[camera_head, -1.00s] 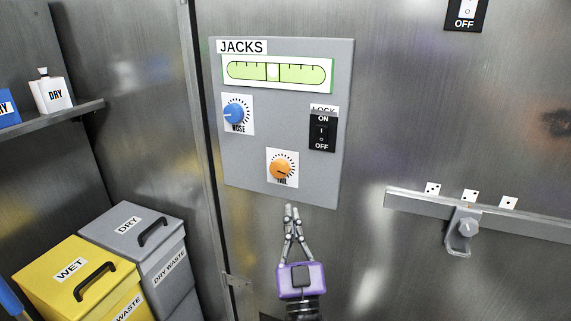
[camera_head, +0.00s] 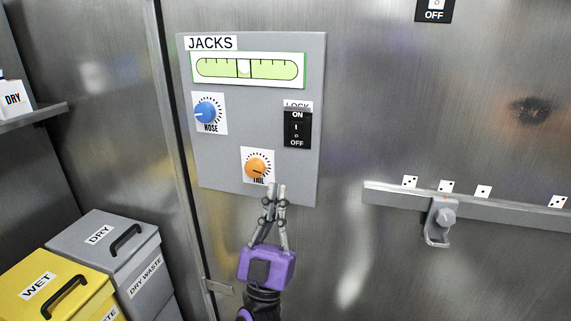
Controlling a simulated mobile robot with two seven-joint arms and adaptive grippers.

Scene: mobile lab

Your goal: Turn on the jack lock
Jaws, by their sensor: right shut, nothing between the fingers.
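The jack lock switch (camera_head: 297,130) is a black rocker marked ON at the top and OFF at the bottom, under a LOCK label that is partly covered. It sits at the lower right of the grey JACKS panel (camera_head: 220,178) on the metal wall. I cannot tell which way the rocker is tipped. My right gripper (camera_head: 277,187) is shut and empty, fingertips pointing up. It appears in front of the panel's bottom edge, just below the orange TAIL knob (camera_head: 256,167) and lower left of the switch. My left gripper is not in view.
The blue NOSE knob (camera_head: 208,112) and green level gauge (camera_head: 247,69) are on the same panel. A rail with a latch (camera_head: 440,220) is at right. Another switch (camera_head: 434,10) is at the top. Grey (camera_head: 90,250) and yellow (camera_head: 30,268) bins stand lower left.

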